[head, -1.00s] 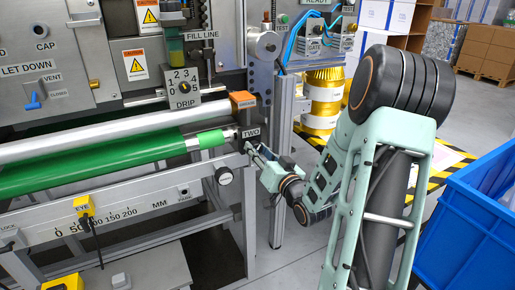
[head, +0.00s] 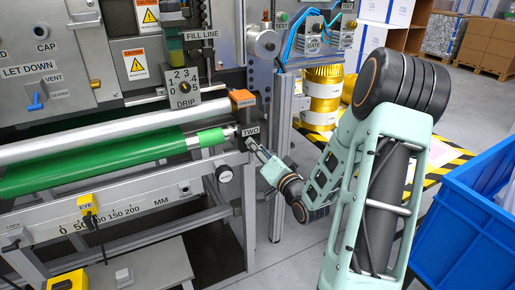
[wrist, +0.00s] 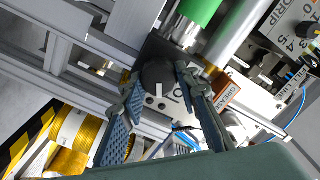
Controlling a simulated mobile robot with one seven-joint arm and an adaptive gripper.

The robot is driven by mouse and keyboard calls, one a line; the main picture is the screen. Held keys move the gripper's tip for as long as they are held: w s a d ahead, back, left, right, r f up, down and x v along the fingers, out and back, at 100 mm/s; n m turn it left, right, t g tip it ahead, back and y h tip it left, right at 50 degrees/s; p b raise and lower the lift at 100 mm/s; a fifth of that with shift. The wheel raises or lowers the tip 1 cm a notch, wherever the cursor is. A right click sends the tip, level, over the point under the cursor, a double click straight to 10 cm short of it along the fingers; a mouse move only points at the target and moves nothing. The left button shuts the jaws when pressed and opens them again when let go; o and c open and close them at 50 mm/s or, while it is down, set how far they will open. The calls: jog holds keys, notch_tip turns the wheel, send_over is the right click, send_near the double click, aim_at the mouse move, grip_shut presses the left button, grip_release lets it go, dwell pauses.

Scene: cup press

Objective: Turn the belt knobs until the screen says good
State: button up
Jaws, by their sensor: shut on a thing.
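A black knob (wrist: 158,75) beside the dark block labelled TWO (head: 251,131) is at the right end of the green belt (head: 90,167). My gripper (head: 256,148) reaches this knob from the lower right. In the wrist view its two ridged fingers (wrist: 157,90) stand on either side of the knob and are shut on it. A white pointer mark shows beside the knob. In the head view the fingers and the block largely hide the knob. Another belt knob and a screen saying good are not in sight.
A metal roller (head: 90,138) lies above the belt. An orange GREASE block (head: 243,98) sits just above TWO. A blue bin (head: 465,220) stands right of my arm.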

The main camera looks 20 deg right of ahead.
jog(key=o, duration=1.2)
jog(key=shift+c, duration=0.2)
jog(key=s, duration=0.7)
jog(key=shift+s+d, duration=0.15)
jog(key=shift+s, duration=0.15)
